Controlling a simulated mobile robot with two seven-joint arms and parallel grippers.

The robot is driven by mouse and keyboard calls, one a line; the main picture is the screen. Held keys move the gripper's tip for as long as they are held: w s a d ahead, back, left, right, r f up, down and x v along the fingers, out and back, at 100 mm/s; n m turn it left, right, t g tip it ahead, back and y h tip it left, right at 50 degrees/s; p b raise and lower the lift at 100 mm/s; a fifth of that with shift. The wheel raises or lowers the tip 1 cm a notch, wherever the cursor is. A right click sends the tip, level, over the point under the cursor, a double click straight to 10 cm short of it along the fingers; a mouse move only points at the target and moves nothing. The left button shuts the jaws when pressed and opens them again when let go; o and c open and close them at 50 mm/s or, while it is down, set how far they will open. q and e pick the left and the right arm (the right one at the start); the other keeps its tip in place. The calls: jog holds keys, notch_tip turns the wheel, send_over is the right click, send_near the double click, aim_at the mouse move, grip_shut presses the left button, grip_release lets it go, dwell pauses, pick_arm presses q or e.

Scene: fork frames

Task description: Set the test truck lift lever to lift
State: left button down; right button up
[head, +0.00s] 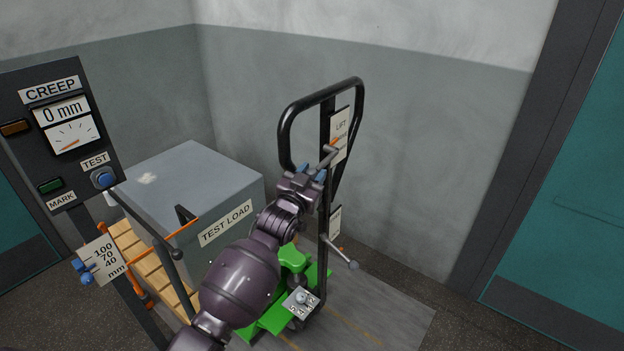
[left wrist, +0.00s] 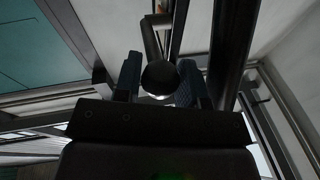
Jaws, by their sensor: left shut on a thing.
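The test truck's handle is a black loop (head: 284,128) on a dark post, above a green truck body (head: 292,258). A white plate marked LIFT (head: 341,124) is on the post near the top, with a lower plate (head: 335,222) partly hidden. The lift lever (head: 331,150) is a grey rod with an orange mark beside the LIFT plate. My left gripper (head: 314,173) is at its end, blue fingers shut on it. In the left wrist view, the lever's dark round knob (left wrist: 160,78) sits between the fingers. My right gripper is not in view.
A grey TEST LOAD block (head: 190,185) stands on a wooden pallet at left. A CREEP panel (head: 62,130) reads 0 mm. Another grey rod with a ball end (head: 353,265) juts right, low on the post. Walls stand close behind; floor is free at right.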

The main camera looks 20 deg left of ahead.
pick_arm(q)
jog(key=f+t+b, duration=0.1)
jog(key=b, duration=0.2)
jog(key=f+n+t+b, duration=0.1)
jog(key=t+b, duration=0.1)
jog(key=b, duration=0.1)
jog(key=shift+w+d+f, duration=0.15)
jog(key=shift+w+f, duration=0.25)
jog(key=c, duration=1)
grip_release()
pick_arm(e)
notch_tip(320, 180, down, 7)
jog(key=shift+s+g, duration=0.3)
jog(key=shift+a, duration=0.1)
pick_arm(q)
jog(key=v, duration=1.1)
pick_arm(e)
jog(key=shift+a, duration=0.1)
pick_arm(q)
jog(key=shift+w+f, duration=0.15)
jog(key=shift+w, duration=0.05)
